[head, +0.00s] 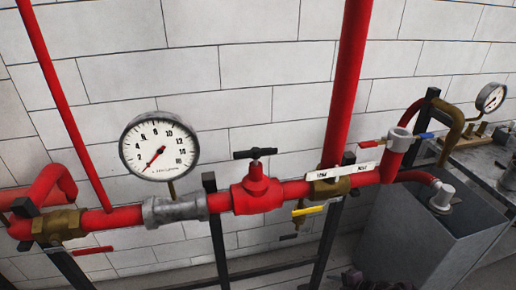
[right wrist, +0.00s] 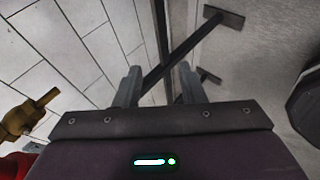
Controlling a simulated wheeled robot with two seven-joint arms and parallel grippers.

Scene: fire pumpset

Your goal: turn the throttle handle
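A red valve (head: 257,190) on the horizontal red pipe carries a black bar handle (head: 255,153), which lies nearly level across its top. I cannot tell for sure which handle is the throttle. My right gripper (right wrist: 160,88) shows in the right wrist view, its two fingers apart, with nothing held between them. A brass fitting (right wrist: 25,118) is at that view's left edge. My left gripper is not in view.
A large round gauge (head: 159,146) stands above the pipe. A red riser (head: 348,80) rises behind it. Black stand legs (head: 216,235) reach the floor. A grey tank (head: 420,225) is at the right. A dark, partly cut-off shape (head: 375,280) is at the bottom edge.

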